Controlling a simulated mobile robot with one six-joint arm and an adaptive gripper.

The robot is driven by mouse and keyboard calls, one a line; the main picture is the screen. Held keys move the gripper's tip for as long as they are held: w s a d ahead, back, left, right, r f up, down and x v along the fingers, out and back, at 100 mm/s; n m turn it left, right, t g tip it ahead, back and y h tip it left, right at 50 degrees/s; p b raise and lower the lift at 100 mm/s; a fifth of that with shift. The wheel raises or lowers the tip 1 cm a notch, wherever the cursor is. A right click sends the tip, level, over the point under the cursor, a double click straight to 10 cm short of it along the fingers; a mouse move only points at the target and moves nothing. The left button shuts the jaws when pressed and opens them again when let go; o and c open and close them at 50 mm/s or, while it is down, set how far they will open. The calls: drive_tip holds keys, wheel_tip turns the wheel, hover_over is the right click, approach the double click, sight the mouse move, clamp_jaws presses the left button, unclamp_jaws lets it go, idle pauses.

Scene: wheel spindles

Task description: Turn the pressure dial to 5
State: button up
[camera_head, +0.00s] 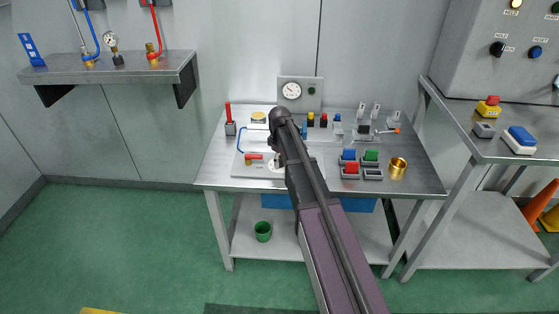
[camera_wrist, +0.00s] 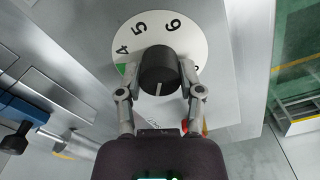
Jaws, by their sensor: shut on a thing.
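The pressure dial is a white round plate (camera_wrist: 166,24) in the wrist view with 4, 5 and 6 readable along its far edge. A small green mark shows beside the 4. A black knob (camera_wrist: 157,62) stands at its middle. A pale line on the knob points down the picture, towards my gripper's body and away from the 5. My gripper (camera_wrist: 158,74) is shut on the knob, one finger at each side. The near part of the plate is hidden by the knob and gripper. In the head view my arm covers most of the dial.
The steel bench (camera_head: 215,175) also holds a red-handled valve (camera_head: 253,156), coloured blocks in grey holders (camera_head: 350,172), a brass cup (camera_head: 397,167) and a gauge box (camera_head: 300,94) at the back. A control cabinet (camera_head: 500,55) stands at right. Green floor is free at left.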

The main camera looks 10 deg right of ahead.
drive_tip(key=m, duration=0.7)
drive_tip(key=shift+s+d, duration=0.1)
drive_tip(key=m, duration=0.7)
drive_tip(key=shift+m, duration=0.3)
drive_tip(key=m, duration=0.3)
drive_tip(key=shift+m, duration=0.3)
drive_tip(key=m, duration=0.3)
drive_tip(key=shift+d+m, duration=0.1)
drive_tip(key=shift+m, duration=0.3)
drive_tip(key=m, duration=0.6)
drive_tip(key=shift+s+m, duration=0.1)
drive_tip(key=shift+m, duration=0.2)
